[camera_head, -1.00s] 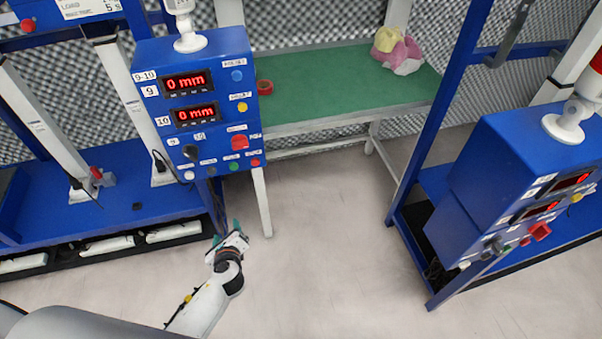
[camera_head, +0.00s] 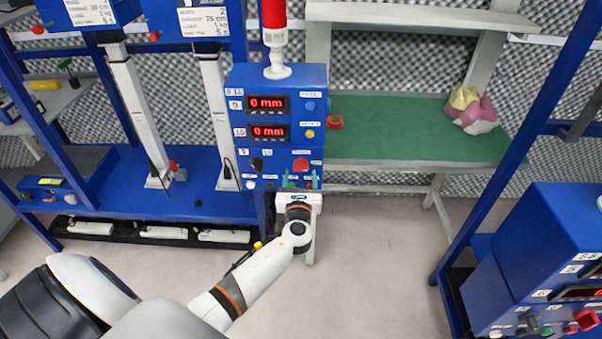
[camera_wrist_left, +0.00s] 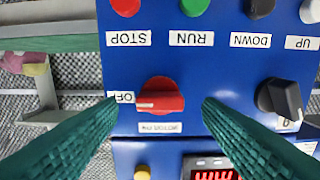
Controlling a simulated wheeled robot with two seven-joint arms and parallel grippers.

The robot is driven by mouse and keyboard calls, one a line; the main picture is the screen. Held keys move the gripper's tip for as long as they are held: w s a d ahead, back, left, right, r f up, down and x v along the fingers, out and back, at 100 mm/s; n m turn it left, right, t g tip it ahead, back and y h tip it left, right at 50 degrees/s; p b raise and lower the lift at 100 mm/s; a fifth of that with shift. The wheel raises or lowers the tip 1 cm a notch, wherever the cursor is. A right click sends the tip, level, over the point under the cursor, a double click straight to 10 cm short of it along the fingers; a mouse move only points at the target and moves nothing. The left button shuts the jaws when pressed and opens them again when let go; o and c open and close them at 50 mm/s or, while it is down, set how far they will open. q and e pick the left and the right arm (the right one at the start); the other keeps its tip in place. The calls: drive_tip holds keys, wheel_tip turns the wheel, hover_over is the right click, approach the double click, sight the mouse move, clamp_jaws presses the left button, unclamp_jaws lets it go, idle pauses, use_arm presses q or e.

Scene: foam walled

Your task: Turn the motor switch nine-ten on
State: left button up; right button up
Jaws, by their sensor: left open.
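The blue control box (camera_head: 235,82) labelled 9-10 stands straight ahead, with two displays (camera_head: 267,103) reading 0 mm. Its red rotary motor switch (camera_head: 301,164) is on the lower right of the face. In the left wrist view, which shows the panel upside down, the red switch (camera_wrist_left: 160,101) lies with its handle crosswise, beside a partly covered "OF…" label (camera_wrist_left: 121,97). My left gripper (camera_head: 299,180) is open just below the switch in the head view. Its green fingers (camera_wrist_left: 160,112) are spread to either side of the switch, apparently not touching it. My right gripper is out of view.
A black selector knob (camera_wrist_left: 281,98) sits beside the switch. STOP (camera_wrist_left: 125,5), RUN (camera_wrist_left: 194,6), DOWN and UP buttons line the panel edge. A similar blue box (camera_head: 545,240) stands at right. A green-topped table (camera_head: 400,130) is behind; floor between is clear.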

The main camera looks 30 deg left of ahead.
use_arm(q)
drive_tip(key=shift+x, duration=0.95)
drive_tip(key=shift+c, duration=0.2)
drive_tip(key=c, duration=1)
drive_tip(key=shift+o, duration=0.2)
